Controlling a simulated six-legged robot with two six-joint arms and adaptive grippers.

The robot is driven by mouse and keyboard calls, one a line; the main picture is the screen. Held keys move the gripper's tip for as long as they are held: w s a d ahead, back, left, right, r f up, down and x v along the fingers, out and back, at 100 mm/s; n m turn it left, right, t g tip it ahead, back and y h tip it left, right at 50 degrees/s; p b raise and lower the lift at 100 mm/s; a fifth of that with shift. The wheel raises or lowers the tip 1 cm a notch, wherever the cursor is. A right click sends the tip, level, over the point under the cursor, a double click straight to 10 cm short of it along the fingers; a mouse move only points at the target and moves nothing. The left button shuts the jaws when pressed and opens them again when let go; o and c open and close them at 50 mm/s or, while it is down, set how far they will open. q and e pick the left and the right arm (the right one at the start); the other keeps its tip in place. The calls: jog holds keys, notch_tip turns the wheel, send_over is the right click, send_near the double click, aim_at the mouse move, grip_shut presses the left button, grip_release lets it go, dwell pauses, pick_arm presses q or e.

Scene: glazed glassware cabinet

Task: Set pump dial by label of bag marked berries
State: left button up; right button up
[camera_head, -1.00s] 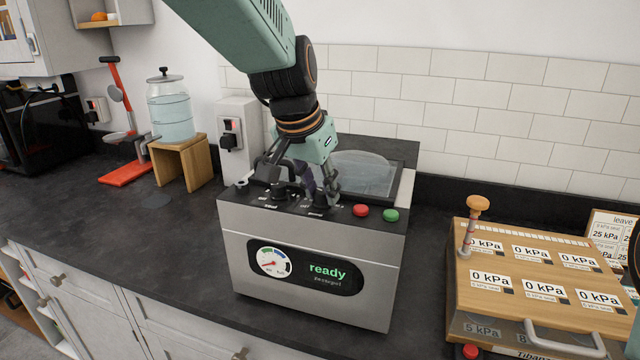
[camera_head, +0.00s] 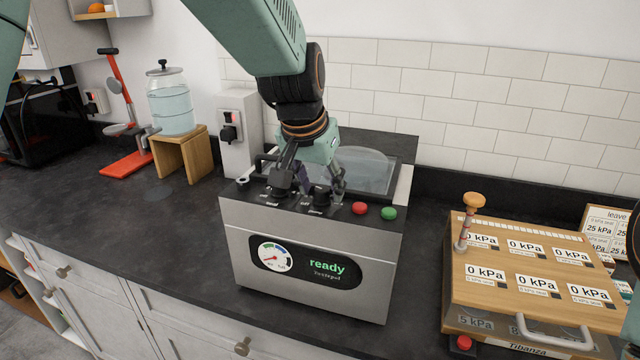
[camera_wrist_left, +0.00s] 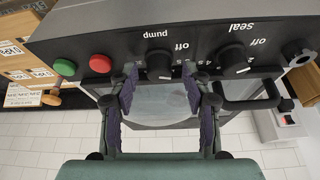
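The pump dial (camera_wrist_left: 160,64) is a black knob on the dark top panel of a steel vacuum sealer (camera_head: 310,265), marked "pump" and "off" with numbers around it. It also shows in the head view (camera_head: 321,196). My left gripper (camera_wrist_left: 160,82) is open, with its purple-padded fingertips on either side of the dial in the wrist view. I cannot tell whether they touch it. The left gripper is also over the panel in the head view (camera_head: 312,186). The seal dial (camera_wrist_left: 232,63) is beside the pump dial. No bag marked berries is recognisable. My right gripper is out of view.
Red (camera_head: 360,208) and green (camera_head: 389,213) buttons sit right of the dials. The sealer's front display (camera_head: 305,264) reads "ready". A wooden-topped box (camera_head: 510,250) with several "0 kPa" labels stands at right, a wall switch box (camera_head: 238,135) behind at left.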

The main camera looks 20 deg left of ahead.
pick_arm(q)
jog(key=v, duration=1.2)
jog(key=shift+s, duration=0.1)
dwell(0.4)
